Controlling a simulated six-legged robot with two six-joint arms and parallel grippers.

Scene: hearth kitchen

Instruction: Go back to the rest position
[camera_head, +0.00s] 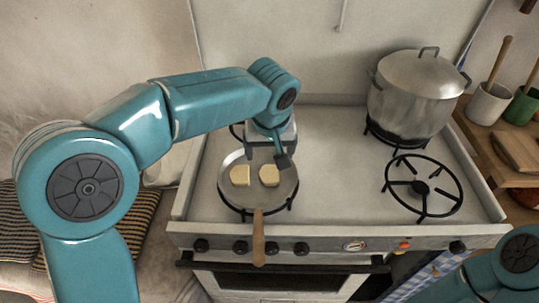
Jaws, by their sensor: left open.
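My left arm reaches in from the left over the stove, and its teal gripper (267,157) points down above the back part of a frying pan (231,196). The gripper is open, with nothing seen between its fingers. Two pale yellow pieces, one on the left (240,176) and one on the right (269,175), lie flat in the pan just in front of the gripper. The right piece is close to a dark fingertip; I cannot tell whether they touch. Part of my right arm shows at the lower right corner; its gripper is out of view.
The pan's wooden handle (258,238) sticks out over the front edge of the white stove (330,185). A lidded metal pot (412,100) stands on the back right burner. The front right burner (421,188) is empty. Utensil pots (489,104) and a wooden board stand at the right.

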